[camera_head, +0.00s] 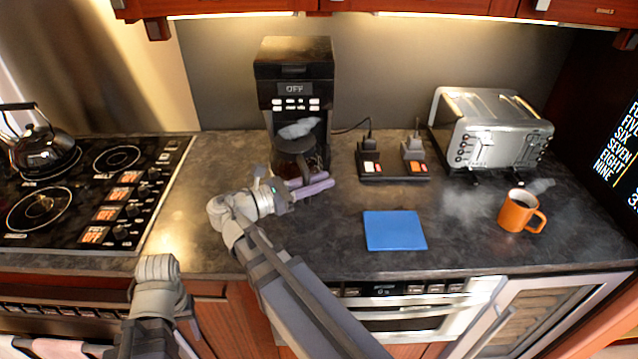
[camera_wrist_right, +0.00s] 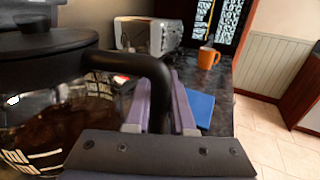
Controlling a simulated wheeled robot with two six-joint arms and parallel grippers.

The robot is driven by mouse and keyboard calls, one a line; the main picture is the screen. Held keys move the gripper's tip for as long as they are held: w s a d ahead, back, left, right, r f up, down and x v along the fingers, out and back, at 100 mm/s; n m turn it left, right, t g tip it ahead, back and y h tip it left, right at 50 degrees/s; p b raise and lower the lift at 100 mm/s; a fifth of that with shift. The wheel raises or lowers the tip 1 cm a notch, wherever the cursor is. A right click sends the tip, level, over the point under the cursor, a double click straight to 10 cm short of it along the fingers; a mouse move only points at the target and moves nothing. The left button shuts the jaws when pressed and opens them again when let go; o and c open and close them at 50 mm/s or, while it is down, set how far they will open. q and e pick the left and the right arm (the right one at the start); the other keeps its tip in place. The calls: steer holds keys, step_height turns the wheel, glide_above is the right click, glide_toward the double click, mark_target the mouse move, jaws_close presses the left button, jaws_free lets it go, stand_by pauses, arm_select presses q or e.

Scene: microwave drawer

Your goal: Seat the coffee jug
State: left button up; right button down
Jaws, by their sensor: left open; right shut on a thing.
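The coffee jug (camera_head: 290,158), dark glass with a black lid and handle, stands upright at the lower front of the black coffee maker (camera_head: 294,70). Whether it is fully inside the bay cannot be told. My right gripper (camera_head: 316,184) is at the jug's front, its purple fingers shut around the handle. In the right wrist view the jug (camera_wrist_right: 50,110) fills the left side, dark liquid inside, and its black handle (camera_wrist_right: 155,80) runs down between the fingers. The left arm shows at the lower left, but its fingers are not visible.
A power strip (camera_head: 394,176) with two plugs lies right of the coffee maker. A toaster (camera_head: 490,132), an orange mug (camera_head: 519,212) and a flat blue mat (camera_head: 394,230) are further right. A stove with a kettle (camera_head: 42,146) is at left.

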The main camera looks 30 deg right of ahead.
steer(key=w+d, duration=0.9)
steer(key=w, duration=0.6)
steer(key=shift+w+d+f+b, duration=0.15)
steer(key=shift+d+f+b, duration=0.05)
steer(key=shift+f+b, duration=0.2)
stand_by(0.9)
steer(key=shift+r, duration=0.1)
stand_by(0.6)
steer(key=shift+f+b, duration=0.65)
steer(key=shift+f, duration=0.1)
stand_by(1.7)
steer(key=c, duration=0.7)
jaws_free()
